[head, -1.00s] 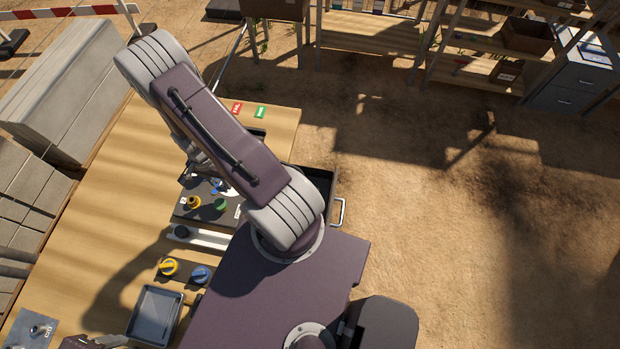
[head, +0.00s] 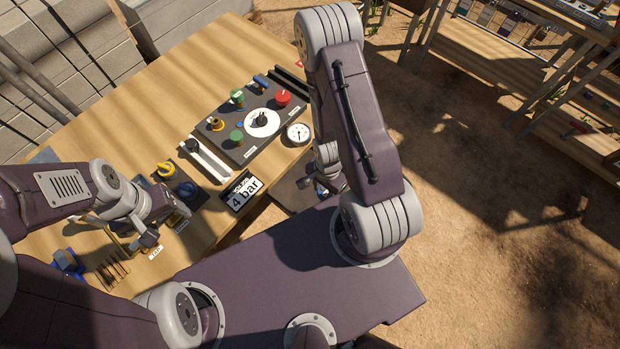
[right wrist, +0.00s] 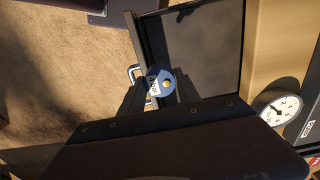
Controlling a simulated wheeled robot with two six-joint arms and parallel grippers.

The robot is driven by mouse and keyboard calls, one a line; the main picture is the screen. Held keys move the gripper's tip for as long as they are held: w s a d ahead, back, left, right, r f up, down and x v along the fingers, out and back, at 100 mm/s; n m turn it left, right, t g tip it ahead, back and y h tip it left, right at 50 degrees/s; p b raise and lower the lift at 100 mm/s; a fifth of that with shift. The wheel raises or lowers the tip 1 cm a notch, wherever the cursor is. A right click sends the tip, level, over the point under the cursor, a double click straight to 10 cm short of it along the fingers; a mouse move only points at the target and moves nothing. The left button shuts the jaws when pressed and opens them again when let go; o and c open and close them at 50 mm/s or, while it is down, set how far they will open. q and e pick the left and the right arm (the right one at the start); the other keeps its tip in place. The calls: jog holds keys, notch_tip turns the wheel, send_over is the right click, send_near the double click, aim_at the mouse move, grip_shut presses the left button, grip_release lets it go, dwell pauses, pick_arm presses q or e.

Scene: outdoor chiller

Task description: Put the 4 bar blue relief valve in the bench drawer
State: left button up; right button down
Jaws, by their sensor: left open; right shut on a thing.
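My right gripper (head: 330,185) is shut on a small valve with a blue body, a white label and a yellow centre (right wrist: 162,82), seen in the right wrist view. The label's print is too small to read. The gripper holds it over the open bench drawer (right wrist: 148,45), near the drawer's handle side. The drawer's dark interior looks empty where it shows; in the head view the drawer (head: 288,192) is partly hidden by my right arm. My left gripper (head: 148,240) is open over the near left part of the bench.
A "4 bar" display (head: 241,190) stands at the bench edge. A dark panel (head: 225,148) carries coloured valves and a white dial; a round gauge (head: 299,132) is beside it. A yellow knob (head: 166,169) and a blue knob (head: 186,190) sit nearer. Shelving stands back right.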

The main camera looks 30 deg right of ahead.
jog(key=w+f+b, duration=0.3)
jog(key=w+d+f+b, duration=0.1)
jog(key=w+f+b, duration=0.2)
jog(key=w+f, duration=0.1)
jog(key=w+d+f+b, duration=0.1)
jog(key=w+f+b, duration=0.2)
jog(key=w+f, duration=0.1)
jog(key=shift+w+f, duration=0.1)
jog(key=c, duration=0.9)
grip_release()
jog(key=shift+o, duration=0.2)
